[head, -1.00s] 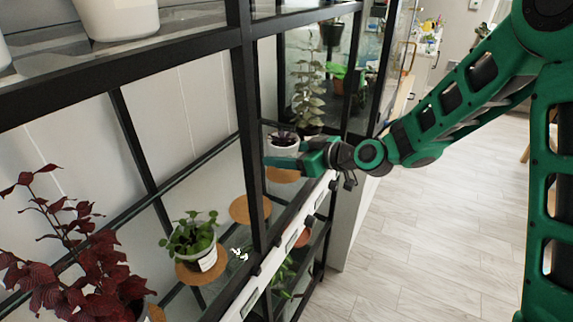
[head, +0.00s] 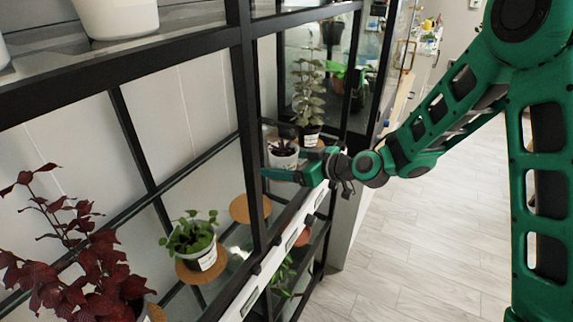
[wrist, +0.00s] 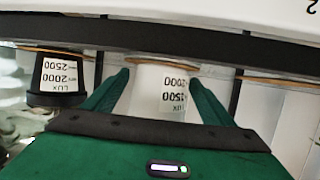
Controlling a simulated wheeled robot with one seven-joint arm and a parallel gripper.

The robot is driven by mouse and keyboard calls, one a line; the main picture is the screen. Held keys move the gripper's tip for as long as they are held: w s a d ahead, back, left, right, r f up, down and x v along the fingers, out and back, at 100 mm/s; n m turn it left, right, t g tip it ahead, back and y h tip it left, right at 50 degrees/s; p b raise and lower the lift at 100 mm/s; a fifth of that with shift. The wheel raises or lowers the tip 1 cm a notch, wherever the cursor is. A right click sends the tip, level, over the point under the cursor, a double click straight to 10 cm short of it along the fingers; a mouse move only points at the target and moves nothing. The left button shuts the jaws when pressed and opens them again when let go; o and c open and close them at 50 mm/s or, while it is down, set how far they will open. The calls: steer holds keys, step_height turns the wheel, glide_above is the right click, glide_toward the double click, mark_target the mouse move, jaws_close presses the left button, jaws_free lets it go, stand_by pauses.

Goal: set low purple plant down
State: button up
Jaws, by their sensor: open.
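The low purple plant (head: 284,144) stands in a white pot (head: 284,160) on the shelf, behind my gripper (head: 280,174). In the wrist view, which looks upside down, a white pot (wrist: 160,95) with a lux label stands between the fingers of my gripper (wrist: 160,76). Its base meets the rim of a cork mat (wrist: 155,62), and it looks upright. My gripper is open around the pot, one finger on each side. A small gap shows beside the left finger; contact on the right is unclear. In the head view the mat under this pot is hidden.
A taller leafy plant (head: 309,95) stands just behind. An empty cork mat (head: 249,208), a green plant (head: 191,238) and a red-leaved plant (head: 88,258) are nearer. A black shelf post (head: 251,130) stands left of my gripper. The floor (head: 410,250) at right is clear.

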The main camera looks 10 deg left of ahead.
steer(key=v, duration=1.2)
steer(key=shift+r, duration=0.1)
steer(key=s+d+f+m+g+h, duration=0.2)
steer(key=s+d+m+h, duration=0.3)
steer(key=d, duration=0.9)
steer(key=s+d+f+m+g+h, duration=0.1)
steer(key=s+d+f+m+h, duration=0.3)
steer(key=d, duration=0.9)
steer(key=s+d+r+m+g+h, duration=0.1)
steer(key=s+d+m, duration=0.3)
steer(key=s, duration=0.6)
steer(key=s+d+r+m+g+h, duration=0.2)
steer(key=s+d+r+m+g, duration=0.1)
steer(key=s+d, duration=0.6)
steer(key=shift+s+r+m, duration=0.85)
steer(key=shift+m, duration=0.35)
